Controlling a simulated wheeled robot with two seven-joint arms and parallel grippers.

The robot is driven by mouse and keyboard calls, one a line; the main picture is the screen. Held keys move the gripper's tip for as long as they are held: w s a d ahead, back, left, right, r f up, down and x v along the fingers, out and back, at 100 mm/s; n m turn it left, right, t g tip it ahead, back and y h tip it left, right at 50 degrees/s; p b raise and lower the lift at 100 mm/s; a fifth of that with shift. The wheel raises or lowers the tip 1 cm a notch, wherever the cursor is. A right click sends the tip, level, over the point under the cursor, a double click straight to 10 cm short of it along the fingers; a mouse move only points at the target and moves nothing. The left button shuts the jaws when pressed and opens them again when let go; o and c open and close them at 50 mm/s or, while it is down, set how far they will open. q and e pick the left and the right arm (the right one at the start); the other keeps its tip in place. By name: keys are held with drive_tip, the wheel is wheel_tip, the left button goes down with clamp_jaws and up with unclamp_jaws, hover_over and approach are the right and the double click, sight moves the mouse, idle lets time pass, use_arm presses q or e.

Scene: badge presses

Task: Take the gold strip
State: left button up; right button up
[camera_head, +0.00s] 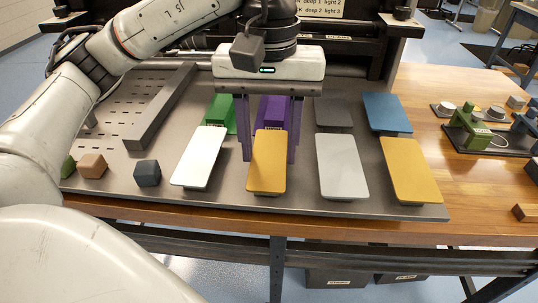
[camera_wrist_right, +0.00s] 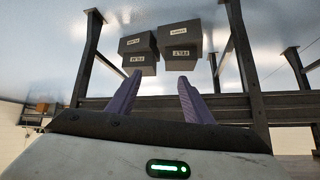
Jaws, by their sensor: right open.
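Two gold strips show in the head view: one gold strip (camera_head: 267,160) in the near row at the middle, and another gold strip (camera_head: 410,183) at the right end of that row. My left gripper (camera_head: 268,158) points down with its purple fingers apart, one to each side of the middle gold strip's far part. I cannot tell whether the fingers touch it. A purple strip (camera_head: 271,112) shows between the fingers, farther back. My right gripper (camera_wrist_right: 158,84) shows only in the right wrist view, open and empty, with dark labelled bins (camera_wrist_right: 180,42) beyond it.
White strip (camera_head: 199,157) and light grey strip (camera_head: 342,165) flank the middle gold one. Behind are green (camera_head: 220,112), dark grey (camera_head: 333,112) and blue (camera_head: 387,112) strips. Small blocks (camera_head: 147,173) sit front left. A green press (camera_head: 470,128) stands right. Bare wood (camera_head: 470,190) lies front right.

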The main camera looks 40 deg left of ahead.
use_arm(q)
drive_tip(key=c, duration=0.4)
drive_tip(key=shift+o, duration=0.2)
